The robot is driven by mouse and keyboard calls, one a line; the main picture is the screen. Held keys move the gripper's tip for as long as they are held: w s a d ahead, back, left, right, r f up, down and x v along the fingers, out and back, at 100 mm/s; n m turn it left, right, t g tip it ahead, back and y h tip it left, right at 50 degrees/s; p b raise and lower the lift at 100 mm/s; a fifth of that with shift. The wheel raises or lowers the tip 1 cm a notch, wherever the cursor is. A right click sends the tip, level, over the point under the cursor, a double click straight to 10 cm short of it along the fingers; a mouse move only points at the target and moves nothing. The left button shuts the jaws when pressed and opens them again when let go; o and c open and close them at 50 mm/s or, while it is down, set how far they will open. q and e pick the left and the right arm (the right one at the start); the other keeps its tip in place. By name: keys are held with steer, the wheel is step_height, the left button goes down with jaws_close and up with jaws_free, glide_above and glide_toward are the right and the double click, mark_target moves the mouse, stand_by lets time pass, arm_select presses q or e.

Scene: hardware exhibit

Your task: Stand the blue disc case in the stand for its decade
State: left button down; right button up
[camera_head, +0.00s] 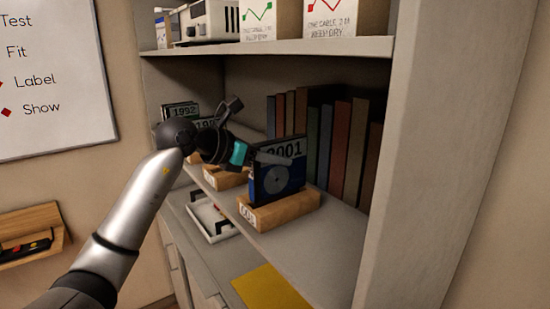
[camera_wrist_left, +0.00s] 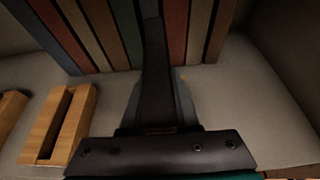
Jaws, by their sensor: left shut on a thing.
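The blue disc case (camera_head: 278,180), marked 2001, is upright over the slot of the front wooden stand (camera_head: 285,215) on the shelf. That stand's small end label seems to read 00s. The case's lower edge is hidden behind the stand's front side, so I cannot tell whether it rests fully down. My left gripper (camera_head: 270,157) is shut on the upper part of the case, reaching in from the left. In the left wrist view, the gripper (camera_wrist_left: 155,75) hides most of the case, and its thin bluish edges show on both sides. My right gripper is not in view.
A second wooden stand (camera_head: 226,178) is farther left; its slot looks empty in the left wrist view (camera_wrist_left: 62,125). Cases marked 1992 (camera_head: 182,112) and 199-something stand farther back. Books (camera_head: 340,140) line the back. A white tray (camera_head: 212,222) and yellow sheet (camera_head: 270,288) lie below.

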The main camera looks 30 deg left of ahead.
mark_target(251, 182)
arm_select(q)
steer(key=shift+f+b, duration=0.2)
steer(key=shift+b, duration=0.15)
stand_by(0.8)
steer(key=shift+f+b, duration=1.2)
steer(key=shift+f, duration=0.15)
steer(key=c, duration=0.6)
jaws_free()
steer(key=shift+o, duration=0.2)
steer(key=shift+s+a+f+b, duration=0.15)
steer(key=shift+s+a+b, duration=0.1)
steer(key=shift+s+b, duration=0.15)
steer(key=s+b, duration=0.2)
steer(key=s+a+b, duration=0.1)
steer(key=s+b, duration=0.1)
steer(key=s+a+b, duration=0.1)
steer(key=s+b, duration=0.1)
steer(key=shift+a, duration=0.2)
steer(key=shift+s+a, duration=0.1)
steer(key=shift+s, duration=0.25)
